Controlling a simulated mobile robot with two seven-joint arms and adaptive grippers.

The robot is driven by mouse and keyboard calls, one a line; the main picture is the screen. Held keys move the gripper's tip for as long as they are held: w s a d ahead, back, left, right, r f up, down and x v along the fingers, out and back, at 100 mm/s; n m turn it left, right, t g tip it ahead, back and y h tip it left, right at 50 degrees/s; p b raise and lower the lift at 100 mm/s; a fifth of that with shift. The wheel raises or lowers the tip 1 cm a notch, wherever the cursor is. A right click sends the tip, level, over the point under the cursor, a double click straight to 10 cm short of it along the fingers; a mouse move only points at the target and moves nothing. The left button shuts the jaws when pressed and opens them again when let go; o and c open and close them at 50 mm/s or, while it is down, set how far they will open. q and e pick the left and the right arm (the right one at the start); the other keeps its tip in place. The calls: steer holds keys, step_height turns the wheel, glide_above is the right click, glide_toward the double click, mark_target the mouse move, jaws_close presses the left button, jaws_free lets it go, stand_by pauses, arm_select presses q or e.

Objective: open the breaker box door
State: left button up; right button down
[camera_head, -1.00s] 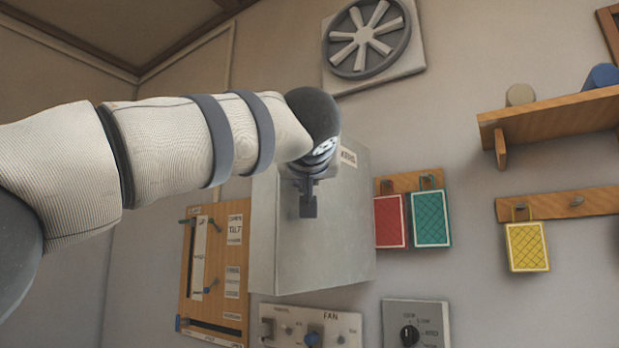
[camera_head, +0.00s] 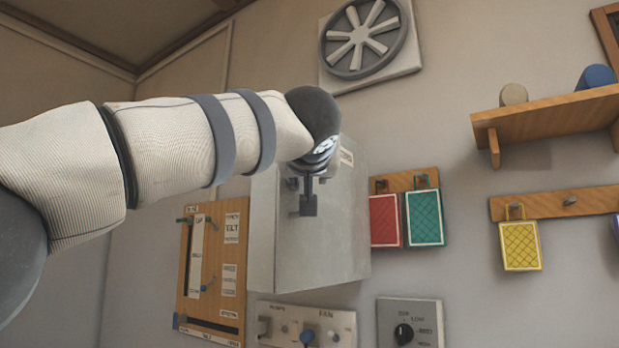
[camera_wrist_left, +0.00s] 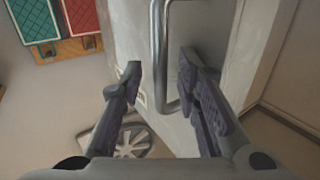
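The grey metal breaker box (camera_head: 338,245) is on the wall in the middle of the head view, and its door looks shut. My left gripper (camera_head: 308,198) is in front of the box, seen from behind, and hides part of it. In the left wrist view, the box face (camera_wrist_left: 205,25) carries a metal bar handle (camera_wrist_left: 158,50). My left gripper (camera_wrist_left: 162,78) is open there, with one finger on each side of the handle. Neither finger clearly touches the bar. My right gripper is in neither view.
A wooden tilt panel (camera_head: 212,270) is left of the box, and a fan switch panel (camera_head: 305,325) is below it. Red (camera_head: 384,220) and green (camera_head: 424,217) cards hang close to its right. A wall fan (camera_head: 365,38) is above.

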arm_select(q)
steer(key=s, duration=1.2)
steer(key=shift+d, duration=0.15)
